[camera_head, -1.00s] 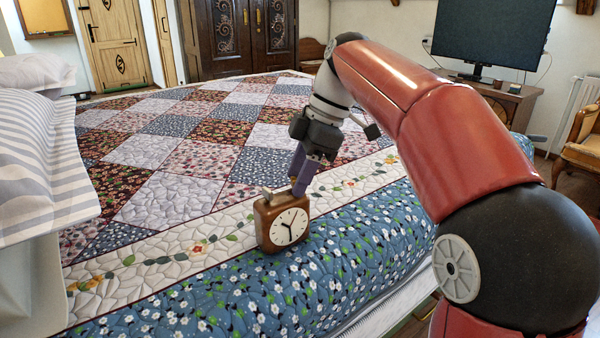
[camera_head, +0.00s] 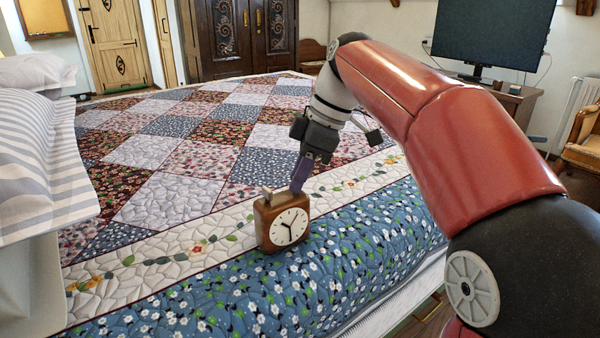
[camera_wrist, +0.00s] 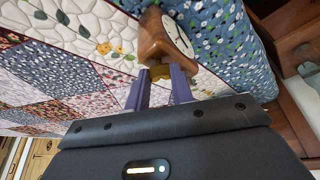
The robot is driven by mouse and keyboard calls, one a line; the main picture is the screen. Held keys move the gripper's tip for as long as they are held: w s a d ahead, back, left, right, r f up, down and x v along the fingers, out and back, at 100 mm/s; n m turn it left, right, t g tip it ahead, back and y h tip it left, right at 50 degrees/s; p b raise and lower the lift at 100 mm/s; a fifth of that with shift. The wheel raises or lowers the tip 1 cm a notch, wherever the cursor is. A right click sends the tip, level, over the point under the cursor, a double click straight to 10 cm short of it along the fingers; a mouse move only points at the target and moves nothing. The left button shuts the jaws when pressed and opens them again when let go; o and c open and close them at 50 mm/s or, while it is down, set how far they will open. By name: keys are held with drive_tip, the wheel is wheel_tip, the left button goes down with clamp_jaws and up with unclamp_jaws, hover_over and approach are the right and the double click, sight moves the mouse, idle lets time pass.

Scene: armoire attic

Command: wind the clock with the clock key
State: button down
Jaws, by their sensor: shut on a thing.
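The clock (camera_head: 283,226) is a small brown wooden block with a white round face and dark hands. It stands upright on the bed, its face turned toward the head camera's right. A small metal piece sits on its top. My gripper (camera_head: 298,185) reaches down from behind to the clock's back upper edge. In the wrist view the clock (camera_wrist: 160,40) is just beyond the two purple fingers. My gripper (camera_wrist: 160,82) is shut there on a small brass-coloured piece at the clock's back, which I take as the clock key (camera_wrist: 160,72). The key's shaft is hidden.
The bed (camera_head: 200,160) has a patchwork quilt with a blue flowered border. Striped pillows (camera_head: 40,160) lie at the left. The quilt around the clock is clear. A screen (camera_head: 492,35) stands on a cabinet at the back right, beside a chair (camera_head: 583,140).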

drive_tip(key=m+t, duration=0.1)
drive_tip(key=m, duration=0.3)
drive_tip(key=m+t, duration=0.1)
drive_tip(key=m, duration=0.1)
drive_tip(key=shift+s+a+t+h, duration=0.1)
drive_tip(key=shift+s+t+h, duration=0.2)
drive_tip(key=shift+h, duration=0.1)
drive_tip(key=m, duration=0.3)
drive_tip(key=m+t+h+p, duration=0.1)
drive_tip(key=m, duration=0.1)
drive_tip(key=shift+s+a+m+h, duration=0.15)
drive_tip(key=shift+m+h, duration=0.15)
drive_tip(key=shift+m, duration=0.1)
drive_tip(key=c, duration=1.2)
unclamp_jaws()
drive_tip(key=p+v, duration=0.1)
drive_tip(key=v, duration=0.6)
drive_tip(key=shift+s+r, duration=0.2)
drive_tip(key=shift+r, duration=0.15)
